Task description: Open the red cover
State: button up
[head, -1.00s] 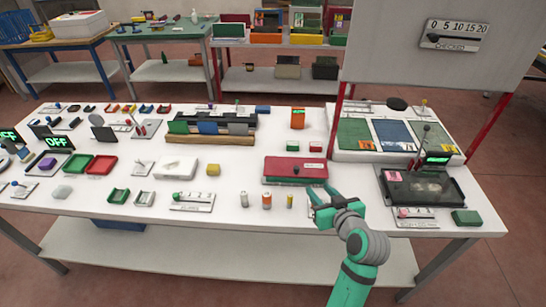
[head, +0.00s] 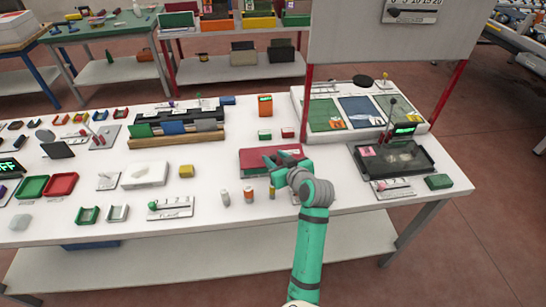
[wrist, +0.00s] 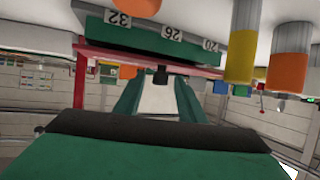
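The red cover (head: 257,157) lies flat and closed on its box, near the front middle of the white table. It shows upside down and nearly edge-on in the wrist view as a thin red strip (wrist: 125,56), with a black knob (wrist: 160,76) and a green box side (wrist: 145,36) bearing number tags. My gripper (head: 277,162) is at the cover's front right part and hides some of it. In the wrist view its two green fingers (wrist: 157,95) are apart with no object held. The knob appears between them; I cannot tell whether they touch it.
Small cylinders stand just in front of the box: a grey one (head: 225,198), an orange one (head: 248,195) and a yellow one (head: 271,191). A black tray device (head: 423,170) stands to the right. A white panel (head: 390,40) on red posts rises behind.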

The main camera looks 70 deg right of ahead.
jog(key=shift+x, duration=0.75)
jog(key=shift+c, duration=0.6)
grip_shut()
jog(key=shift+w, duration=0.1)
